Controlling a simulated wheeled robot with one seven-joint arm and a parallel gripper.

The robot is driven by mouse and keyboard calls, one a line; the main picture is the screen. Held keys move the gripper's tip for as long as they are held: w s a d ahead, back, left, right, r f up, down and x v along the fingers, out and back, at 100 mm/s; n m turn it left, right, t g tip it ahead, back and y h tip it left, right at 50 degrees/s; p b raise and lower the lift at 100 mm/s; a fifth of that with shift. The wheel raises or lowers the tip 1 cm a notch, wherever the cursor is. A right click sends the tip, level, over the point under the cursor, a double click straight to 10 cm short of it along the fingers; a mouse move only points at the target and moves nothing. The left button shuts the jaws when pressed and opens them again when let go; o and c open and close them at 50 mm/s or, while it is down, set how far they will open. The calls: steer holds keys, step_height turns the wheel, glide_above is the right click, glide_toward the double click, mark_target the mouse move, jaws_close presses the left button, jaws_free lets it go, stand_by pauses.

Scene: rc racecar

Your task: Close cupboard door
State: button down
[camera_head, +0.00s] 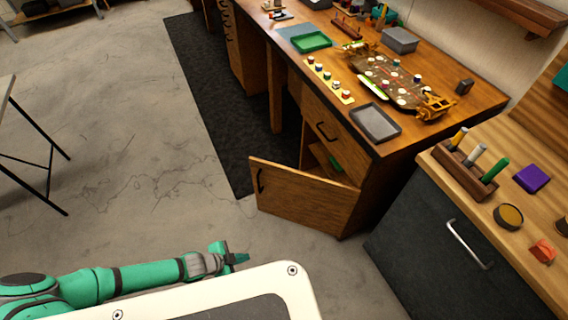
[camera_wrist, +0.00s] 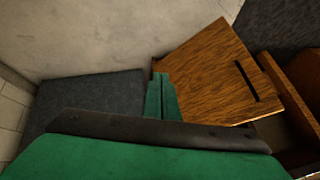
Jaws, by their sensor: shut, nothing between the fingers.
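The wooden cupboard door (camera_head: 302,196) stands open at the lower front of the wooden desk (camera_head: 372,172), swung out over the floor. It has a dark vertical handle (camera_head: 261,181) near its free edge. The cupboard inside is partly visible, with something green (camera_head: 335,164) in it. My gripper (camera_head: 240,258) is shut and empty, low and to the left of the door, apart from it in the head view. In the wrist view the gripper fingers (camera_wrist: 161,92) point toward the door (camera_wrist: 215,75), whose dark handle (camera_wrist: 247,82) is at the right. I cannot tell whether they touch.
A dark cabinet (camera_head: 425,225) with a metal handle stands right of the desk. A dark mat (camera_head: 215,110) lies on the floor left of it. Trays and a car chassis (camera_head: 400,82) lie on the desk.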

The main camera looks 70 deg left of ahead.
steer(key=w+d+r+t+h, duration=0.1)
steer(key=w+d+r, duration=0.2)
steer(key=d, duration=0.6)
steer(key=w+d+r+t+h, duration=0.1)
steer(key=w+d+r+t, duration=0.15)
steer(key=d, duration=0.55)
steer(key=w+d+r+t+h, duration=0.1)
steer(key=w+d+r, duration=0.25)
steer(key=d, duration=0.55)
steer(key=w+d+r+t, duration=0.2)
steer(key=w+d+r, duration=0.2)
steer(key=r, duration=0.5)
steer(key=w+d+r+t, duration=0.2)
steer(key=w+d+r, duration=0.2)
steer(key=d+r, duration=0.4)
step_height(320, 180, up, 2)
steer(key=shift+w+d, duration=0.3)
steer(key=shift+t, duration=0.25)
